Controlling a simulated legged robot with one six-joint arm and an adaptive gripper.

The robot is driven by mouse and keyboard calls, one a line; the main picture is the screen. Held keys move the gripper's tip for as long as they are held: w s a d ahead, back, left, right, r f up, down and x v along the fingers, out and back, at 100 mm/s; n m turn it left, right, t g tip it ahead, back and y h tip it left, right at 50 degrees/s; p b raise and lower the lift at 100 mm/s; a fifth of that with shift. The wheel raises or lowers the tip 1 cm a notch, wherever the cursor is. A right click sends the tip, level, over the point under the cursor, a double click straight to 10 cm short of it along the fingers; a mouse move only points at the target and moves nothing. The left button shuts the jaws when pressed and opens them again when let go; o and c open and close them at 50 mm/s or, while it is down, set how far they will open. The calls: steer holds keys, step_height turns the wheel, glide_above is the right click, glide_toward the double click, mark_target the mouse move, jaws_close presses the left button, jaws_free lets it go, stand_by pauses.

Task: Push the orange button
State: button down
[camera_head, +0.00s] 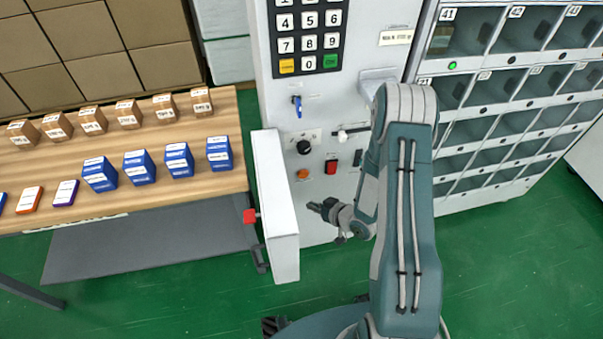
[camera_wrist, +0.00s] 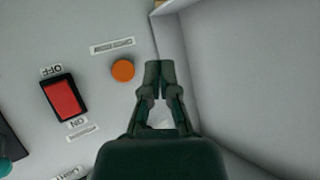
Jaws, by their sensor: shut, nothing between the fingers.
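The orange button (camera_head: 303,173) is a small round knob low on the grey machine panel, below a black knob. In the wrist view the orange button (camera_wrist: 123,70) lies just left of my fingertips. My gripper (camera_head: 316,207) is shut and empty, in front of the panel, below and slightly right of the button in the head view. In the wrist view my gripper (camera_wrist: 159,72) has its fingertips together, beside the button and near the opened door's inner side. Whether the fingertips touch the panel cannot be told.
A red ON/OFF rocker switch (camera_head: 331,167) sits right of the button. An opened white door (camera_head: 275,205) stands out left of it. A keypad (camera_head: 308,38) is above. A wooden table (camera_head: 225,122) with boxes is left; lockers (camera_head: 480,130) are right.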

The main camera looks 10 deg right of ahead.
mark_target(300, 178)
steer(key=shift+w, duration=0.1)
steer(key=w, duration=0.8)
steer(key=shift+w, duration=0.3)
steer(key=shift+w, duration=0.1)
stand_by(1.4)
steer(key=shift+w+r, duration=0.1)
steer(key=shift+w, duration=0.15)
steer(key=shift+w, duration=0.45)
stand_by(0.6)
steer(key=shift+s, duration=0.85)
steer(key=shift+s, duration=2.5)
